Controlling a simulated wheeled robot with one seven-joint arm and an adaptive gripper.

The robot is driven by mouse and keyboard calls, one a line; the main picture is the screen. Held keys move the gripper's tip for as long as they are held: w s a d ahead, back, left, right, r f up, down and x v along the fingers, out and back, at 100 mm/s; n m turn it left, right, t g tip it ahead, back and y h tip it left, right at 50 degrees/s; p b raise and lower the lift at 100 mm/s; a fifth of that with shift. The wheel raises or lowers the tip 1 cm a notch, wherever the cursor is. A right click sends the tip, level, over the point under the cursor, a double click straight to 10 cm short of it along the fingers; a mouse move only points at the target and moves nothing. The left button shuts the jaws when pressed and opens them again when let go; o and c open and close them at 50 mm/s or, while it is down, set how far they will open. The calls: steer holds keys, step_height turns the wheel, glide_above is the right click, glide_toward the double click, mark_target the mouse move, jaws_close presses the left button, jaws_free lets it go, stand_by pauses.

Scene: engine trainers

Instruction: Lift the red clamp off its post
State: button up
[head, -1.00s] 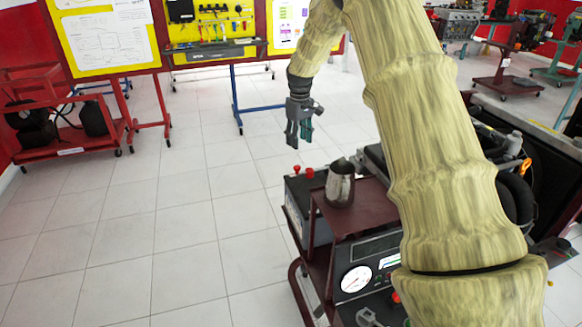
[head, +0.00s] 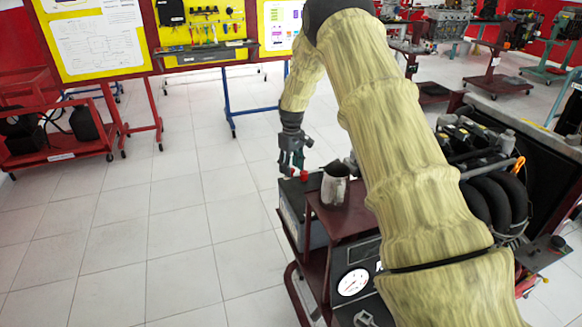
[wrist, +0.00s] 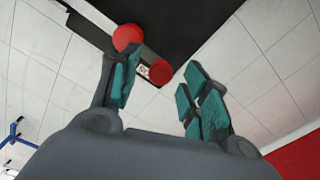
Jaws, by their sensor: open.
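Two small red round-topped pieces, either of which could be the red clamp, show on the dark battery (head: 303,222) beside the cart. In the wrist view one red piece (wrist: 161,73) appears between my fingers, and the other (wrist: 127,37) appears at the tip of the left finger, partly overlapped by it. In the head view only one red piece (head: 304,176) shows clearly, just right of the fingertips. My gripper (head: 291,170) is open and points down, close above the battery top. Its two teal-padded fingers (wrist: 160,85) are apart with nothing held. The posts are hidden.
A metal pitcher (head: 335,186) stands on the dark red cart (head: 345,220) just right of my gripper. An engine with black hoses (head: 490,195) is farther right. Open tiled floor (head: 180,220) lies to the left.

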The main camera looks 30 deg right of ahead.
steer(key=shift+f, duration=0.3)
steer(key=shift+c, duration=0.3)
jaws_close()
steer(key=shift+r, duration=0.15)
